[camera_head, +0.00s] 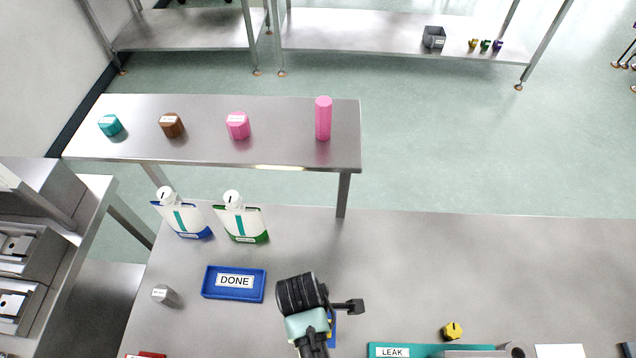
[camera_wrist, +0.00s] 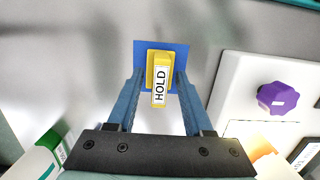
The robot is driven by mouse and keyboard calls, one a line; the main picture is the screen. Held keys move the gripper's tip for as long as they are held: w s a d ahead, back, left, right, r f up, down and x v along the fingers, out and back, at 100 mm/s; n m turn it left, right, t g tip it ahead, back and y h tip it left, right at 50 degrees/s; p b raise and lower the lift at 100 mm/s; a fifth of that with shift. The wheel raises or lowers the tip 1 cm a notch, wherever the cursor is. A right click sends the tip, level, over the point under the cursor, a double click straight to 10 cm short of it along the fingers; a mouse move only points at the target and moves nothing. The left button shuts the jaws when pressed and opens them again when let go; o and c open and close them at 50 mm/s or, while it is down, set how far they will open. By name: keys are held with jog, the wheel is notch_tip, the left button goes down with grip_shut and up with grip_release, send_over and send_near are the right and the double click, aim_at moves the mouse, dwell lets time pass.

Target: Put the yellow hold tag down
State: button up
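The yellow hold tag (camera_wrist: 158,72), with a white HOLD label, is between the two blue fingers of my gripper (camera_wrist: 161,84) in the wrist view.
In the wrist view, a white panel with a purple knob (camera_wrist: 278,97) is close on the right, and a green and white item (camera_wrist: 40,158) is lower left. In the head view, a blue DONE tray (camera_head: 213,293), two pouches (camera_head: 240,222) and a yellow cap (camera_head: 452,331) are on the worktop.

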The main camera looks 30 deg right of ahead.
notch_tip(320, 180, up, 12)
jog(key=a, duration=0.1)
jog(key=shift+w, duration=0.45)
jog(key=shift+a+r, duration=0.1)
dwell(0.4)
